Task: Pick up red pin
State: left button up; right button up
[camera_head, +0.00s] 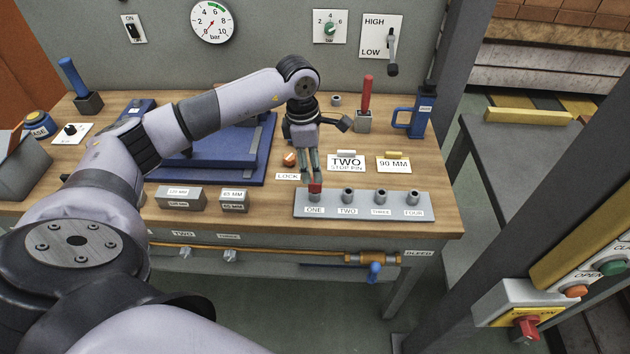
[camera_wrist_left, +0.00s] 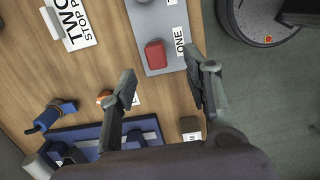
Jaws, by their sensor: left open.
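The red pin (camera_head: 315,188) stands in the socket labelled ONE at the left end of the grey strip (camera_head: 375,212) near the table's front edge. Its red top also shows in the left wrist view (camera_wrist_left: 155,54), just beyond the open fingers. My left gripper (camera_head: 311,177) points down right above the pin, with its fingertips close to the red top. I cannot tell whether a finger touches the pin. My right gripper is not in view.
Sockets TWO, THREE and FOUR are to the right on the strip. Grey blocks (camera_head: 180,198) lie to the left, and a blue fixture (camera_head: 225,160) is behind them. A red-handled tool (camera_head: 366,93) and a blue mug-like holder (camera_head: 415,118) stand at the back right.

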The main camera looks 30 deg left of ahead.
aim_at(315, 189)
pick_arm(q)
jog(key=shift+d+f, duration=0.15)
jog(key=shift+f, duration=0.7)
jog(key=f+p, duration=0.2)
jog(key=f, duration=0.1)
jog(key=f+p, duration=0.1)
jog(key=shift+w+f, duration=0.45)
jog(key=shift+f, duration=0.25)
jog(key=shift+c, duration=0.2)
grip_shut()
